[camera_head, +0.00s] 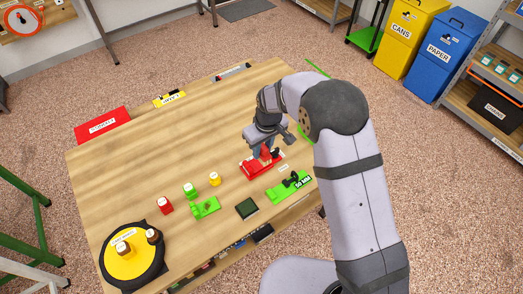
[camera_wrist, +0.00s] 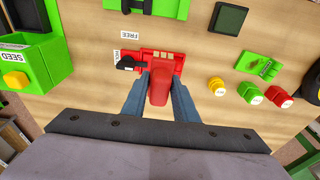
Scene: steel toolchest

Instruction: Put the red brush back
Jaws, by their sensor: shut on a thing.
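The red brush (camera_wrist: 159,88) shows in the wrist view as a red block between the two blue-grey fingers of my gripper (camera_wrist: 160,95). My gripper is shut on it. A red holder (camera_wrist: 174,56) with a small black part at its left lies directly beyond the brush. The brush overlaps the holder in the picture; I cannot tell whether it touches it. In the head view my gripper (camera_head: 266,152) is low over the red holder (camera_head: 256,170) on the table, and the brush is hard to tell apart from it.
A green holder (camera_head: 280,194) marked 50 MM and a dark green block (camera_head: 246,208) stand nearby. A green SEED box (camera_wrist: 38,62) is at left in the wrist view. The table's far middle is clear.

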